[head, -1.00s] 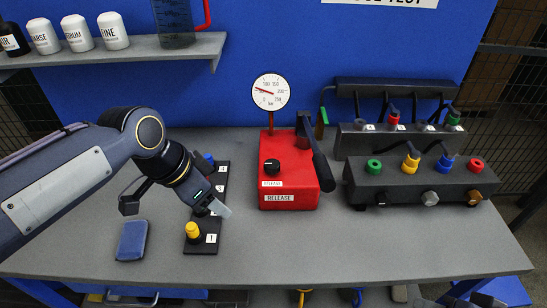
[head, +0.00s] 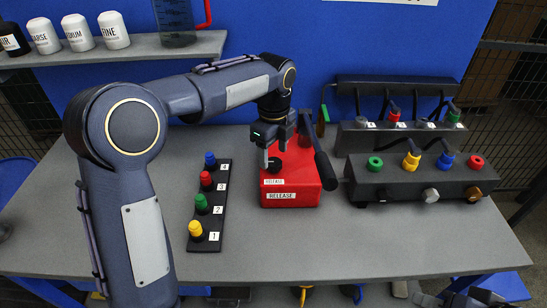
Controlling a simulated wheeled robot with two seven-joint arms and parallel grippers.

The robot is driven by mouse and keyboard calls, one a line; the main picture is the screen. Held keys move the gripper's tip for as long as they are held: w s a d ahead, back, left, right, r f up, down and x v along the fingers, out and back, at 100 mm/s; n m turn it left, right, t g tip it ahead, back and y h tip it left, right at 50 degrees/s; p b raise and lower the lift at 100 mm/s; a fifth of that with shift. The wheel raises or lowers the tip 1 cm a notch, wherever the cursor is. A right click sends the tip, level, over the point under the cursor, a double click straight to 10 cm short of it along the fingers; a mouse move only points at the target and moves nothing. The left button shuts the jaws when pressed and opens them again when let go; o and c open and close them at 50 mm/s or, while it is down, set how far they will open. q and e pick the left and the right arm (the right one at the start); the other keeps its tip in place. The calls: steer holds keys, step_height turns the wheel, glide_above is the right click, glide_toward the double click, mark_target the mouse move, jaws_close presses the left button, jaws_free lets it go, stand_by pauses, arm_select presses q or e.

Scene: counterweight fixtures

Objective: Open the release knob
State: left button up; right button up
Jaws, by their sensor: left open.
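The red pump box (head: 297,187) stands on the table, with two RELEASE labels on its front. A black lever (head: 323,166) leans along its right side. The black release knob (head: 274,164) sits on the left of its top face. My left gripper (head: 275,152) points down at the knob with its fingers open. The fingers partly cover the knob. I cannot tell whether they touch it. The gauge above the box is hidden behind my left arm.
A black strip (head: 207,230) with several coloured plugs lies left of the red box. A dark manifold (head: 394,190) with coloured rings and fittings stands to the right, a second block (head: 365,142) behind it. The table (head: 330,238) is clear in front.

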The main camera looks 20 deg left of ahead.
mark_target(274, 164)
arm_select(q)
steer(key=shift+f, duration=1.25)
steer(key=c, duration=1)
